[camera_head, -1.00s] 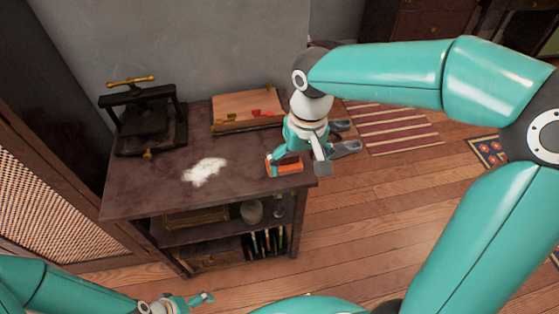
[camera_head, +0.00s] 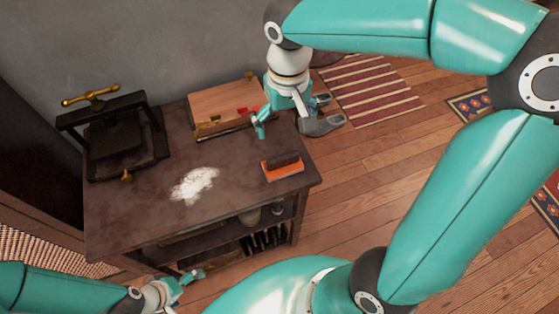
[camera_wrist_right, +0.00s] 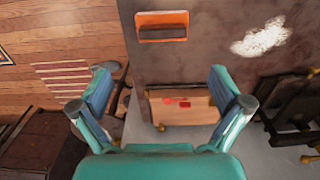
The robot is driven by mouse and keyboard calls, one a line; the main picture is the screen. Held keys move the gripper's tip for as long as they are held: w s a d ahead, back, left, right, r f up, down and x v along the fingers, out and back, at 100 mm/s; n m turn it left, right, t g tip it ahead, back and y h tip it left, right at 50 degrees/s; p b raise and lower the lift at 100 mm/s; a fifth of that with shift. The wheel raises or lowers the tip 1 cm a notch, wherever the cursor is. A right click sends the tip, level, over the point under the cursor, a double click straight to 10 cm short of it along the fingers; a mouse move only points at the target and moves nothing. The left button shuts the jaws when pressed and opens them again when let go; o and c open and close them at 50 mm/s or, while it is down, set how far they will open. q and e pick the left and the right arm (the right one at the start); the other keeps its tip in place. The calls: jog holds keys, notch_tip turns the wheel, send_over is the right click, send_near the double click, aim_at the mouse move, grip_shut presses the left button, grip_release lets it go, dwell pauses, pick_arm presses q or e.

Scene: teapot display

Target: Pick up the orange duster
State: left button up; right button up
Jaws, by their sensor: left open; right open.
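The orange duster (camera_head: 283,168), with a dark brown grip on its orange base, lies on the right front part of the dark table (camera_head: 130,215). It also shows at the top middle of the right wrist view (camera_wrist_right: 162,26). My right gripper (camera_head: 282,127) is open and empty, above the table's right side, behind the duster and apart from it. In the right wrist view its two fingers (camera_wrist_right: 158,92) are spread wide, with the duster beyond them. My left gripper (camera_head: 187,280) is open at the bottom left, low in front of the table, far from the duster.
A white powder patch (camera_head: 194,185) lies on the table left of the duster. A black press with a brass handle (camera_head: 120,135) stands at the left. A wooden box with red pieces (camera_head: 225,108) is at the back. A striped rug (camera_head: 370,92) lies on the floor.

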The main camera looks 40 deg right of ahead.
send_over(283, 157)
jog(key=f, duration=0.7)
jog(key=shift+s+f+b, duration=0.15)
jog(key=shift+s+b, duration=0.05)
jog(key=shift+b, duration=0.2)
jog(key=shift+w+f, duration=0.2)
jog(key=shift+f, duration=3)
jog(key=shift+c, duration=0.2)
jog(key=c, duration=0.9)
jog(key=shift+r, duration=0.1)
notch_tip(283, 157, up, 20)
jog(key=shift+f+p, duration=0.1)
jog(key=shift+p, duration=1)
